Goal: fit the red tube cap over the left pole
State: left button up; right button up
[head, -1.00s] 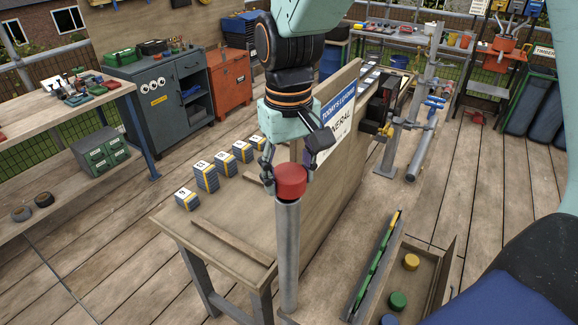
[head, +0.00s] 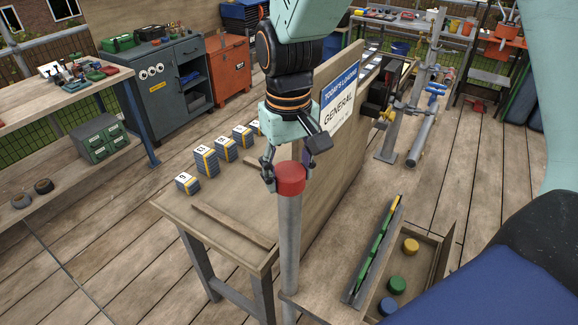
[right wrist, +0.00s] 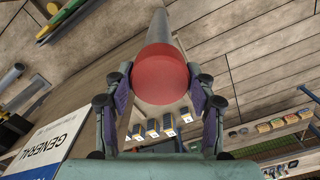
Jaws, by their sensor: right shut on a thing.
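The red tube cap (head: 290,177) is at the top end of the grey upright pole (head: 289,240) in the head view. I cannot tell how far it is seated over the pole. My right gripper (head: 285,179) comes down from above and is shut on the cap, with its fingers at the cap's sides. In the right wrist view the round red cap (right wrist: 160,74) sits between the purple-padded fingers (right wrist: 160,90), and the grey pole (right wrist: 158,32) runs away behind it. My left gripper is not in view.
A wooden bench (head: 205,240) with numbered blocks (head: 206,160) stands behind the pole. A signed board (head: 345,100) rises at its right. An open tray (head: 436,262) holding yellow, green and blue caps (head: 397,285) is at the lower right.

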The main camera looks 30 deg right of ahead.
jog(key=shift+w+d+f, duration=0.1)
jog(key=shift+d+f, duration=0.15)
jog(key=shift+f, duration=0.05)
jog(key=o, duration=0.7)
jog(key=shift+a+r, duration=0.1)
jog(key=shift+a, duration=0.1)
jog(key=o, duration=0.3)
jog(key=shift+d, duration=0.15)
notch_tip(320, 180, up, 12)
